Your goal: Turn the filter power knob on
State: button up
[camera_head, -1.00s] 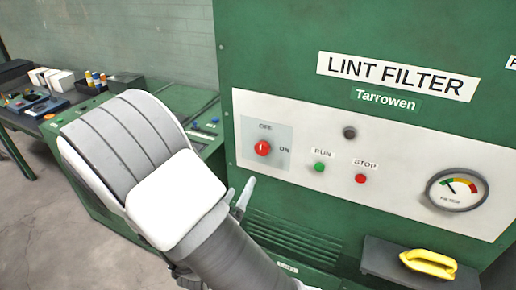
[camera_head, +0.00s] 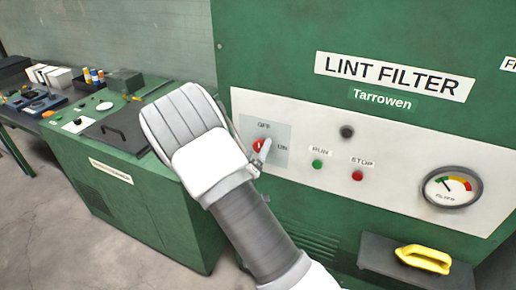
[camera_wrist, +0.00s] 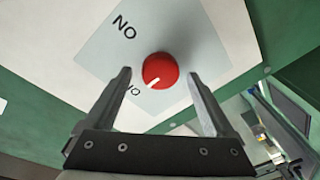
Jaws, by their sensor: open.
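The filter power knob is a round red knob (camera_head: 257,145) on a pale grey plate (camera_head: 282,135) under the LINT FILTER sign. In the head view, OFF is above it and ON to its right. My gripper (camera_head: 264,150) is at the knob and hides part of it. In the wrist view the knob (camera_wrist: 160,68) shows between the tips of my open gripper (camera_wrist: 158,76), with a gap on each side. Its white mark points down-left, toward a label partly hidden by the left finger. Contact is not visible.
A green RUN button (camera_head: 317,164), a red STOP button (camera_head: 357,176) and a gauge (camera_head: 452,188) are to the right on the white panel. A green cabinet (camera_head: 150,195) stands left.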

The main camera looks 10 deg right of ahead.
jog(key=shift+w+d, duration=0.25)
jog(key=shift+w, duration=0.2)
jog(key=c, duration=1.4)
jog(key=shift+f, duration=0.1)
